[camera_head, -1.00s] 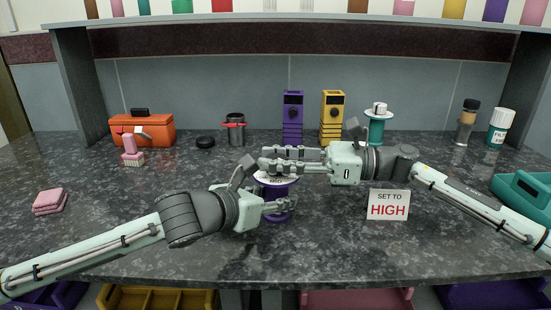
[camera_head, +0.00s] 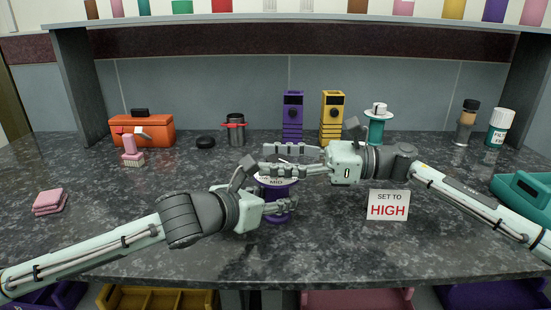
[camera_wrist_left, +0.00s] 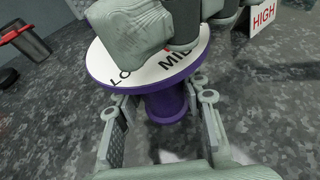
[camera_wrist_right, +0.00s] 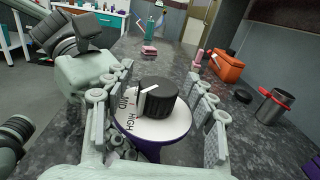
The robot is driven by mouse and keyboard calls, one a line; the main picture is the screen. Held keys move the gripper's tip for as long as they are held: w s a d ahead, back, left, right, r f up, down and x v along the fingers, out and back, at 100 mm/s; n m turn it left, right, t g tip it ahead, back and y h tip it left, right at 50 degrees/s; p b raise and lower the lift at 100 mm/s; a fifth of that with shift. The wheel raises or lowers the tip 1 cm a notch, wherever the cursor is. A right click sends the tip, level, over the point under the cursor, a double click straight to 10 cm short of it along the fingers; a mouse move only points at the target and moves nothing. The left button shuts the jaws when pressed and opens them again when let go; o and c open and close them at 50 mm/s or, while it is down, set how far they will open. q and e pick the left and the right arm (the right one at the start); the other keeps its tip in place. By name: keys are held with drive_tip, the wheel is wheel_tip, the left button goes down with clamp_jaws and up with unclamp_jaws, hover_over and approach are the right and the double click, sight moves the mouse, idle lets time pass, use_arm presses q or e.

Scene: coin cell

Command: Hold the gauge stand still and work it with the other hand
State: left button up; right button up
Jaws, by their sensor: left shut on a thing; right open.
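The gauge stand is purple with a round white dial face (camera_wrist_left: 180,58) on a purple stem (camera_wrist_left: 165,103). My left gripper (camera_head: 286,206) is shut on the stem below the dial. My right gripper (camera_head: 268,156) is open above the dial, its fingers on either side of a black knob (camera_wrist_right: 160,95) with a white pointer mark (camera_wrist_right: 146,98). In the right wrist view the mark points toward the MID and HIGH lettering; I cannot tell exactly which. LOW and MID show in the left wrist view, where my right gripper covers part of the dial.
A sign (camera_head: 388,206) reading "SET TO HIGH" stands right of the stand. Behind are an orange toolbox (camera_head: 150,131), a dark cup with a red band (camera_head: 236,131), and purple (camera_head: 292,118) and yellow (camera_head: 332,118) devices. A pink block stack (camera_head: 50,201) lies left. The front counter is clear.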

drive_tip(key=d, duration=1.2)
drive_tip(key=shift+s, duration=0.4)
use_arm(q)
drive_tip(key=o, duration=1.4)
drive_tip(key=shift+a, duration=0.1)
